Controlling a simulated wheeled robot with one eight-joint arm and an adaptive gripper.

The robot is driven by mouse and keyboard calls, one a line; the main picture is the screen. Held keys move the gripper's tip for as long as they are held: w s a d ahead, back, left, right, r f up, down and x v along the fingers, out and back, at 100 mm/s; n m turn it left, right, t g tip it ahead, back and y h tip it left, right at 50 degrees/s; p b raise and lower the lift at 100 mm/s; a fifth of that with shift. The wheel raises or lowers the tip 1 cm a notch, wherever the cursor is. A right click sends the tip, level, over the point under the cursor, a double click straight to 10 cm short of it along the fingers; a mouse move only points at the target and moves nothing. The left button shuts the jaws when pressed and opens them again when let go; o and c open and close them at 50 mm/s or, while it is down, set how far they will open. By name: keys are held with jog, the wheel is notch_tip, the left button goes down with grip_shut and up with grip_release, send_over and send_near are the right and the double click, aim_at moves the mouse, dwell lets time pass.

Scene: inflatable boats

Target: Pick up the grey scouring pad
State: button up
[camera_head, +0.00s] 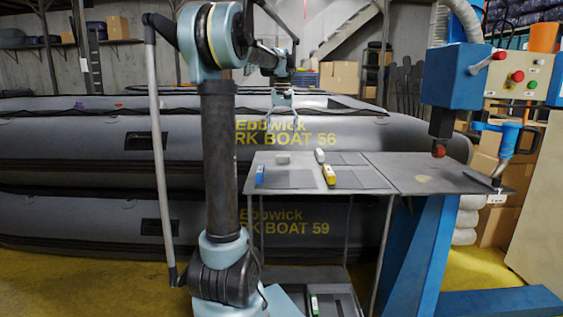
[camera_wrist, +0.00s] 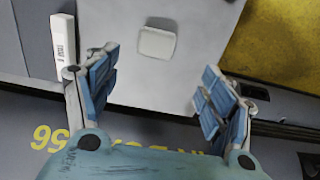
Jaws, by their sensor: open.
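The grey scouring pad (camera_head: 283,159) is a small pale, rounded block. It lies flat near the far left part of the table. In the wrist view the pad (camera_wrist: 157,43) is at top centre, between the lines of my two fingers and a little beyond their tips. My gripper (camera_head: 282,118) is above the table, over the pad's far side. In the wrist view my gripper (camera_wrist: 160,68) has its blue-padded fingers wide apart with nothing between them. The pad is apart from both fingers and fully visible.
A white block (camera_head: 319,156) stands right of the pad; it also shows in the wrist view (camera_wrist: 65,47). A yellow item (camera_head: 329,175) and a blue item (camera_head: 260,174) lie nearer. Grey inflatable boats (camera_head: 90,150) fill the space behind the table (camera_head: 380,178). A blue machine (camera_head: 455,77) stands right.

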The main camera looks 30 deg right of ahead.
send_over(283, 155)
jog(key=f, duration=0.6)
jog(key=shift+w+a+f, duration=0.15)
jog(key=shift+a+f, duration=0.05)
jog(key=f, duration=0.3)
jog(key=shift+d+f, duration=0.3)
jog(key=shift+f, duration=0.8)
jog(key=shift+c, duration=0.2)
jog(key=c, duration=0.9)
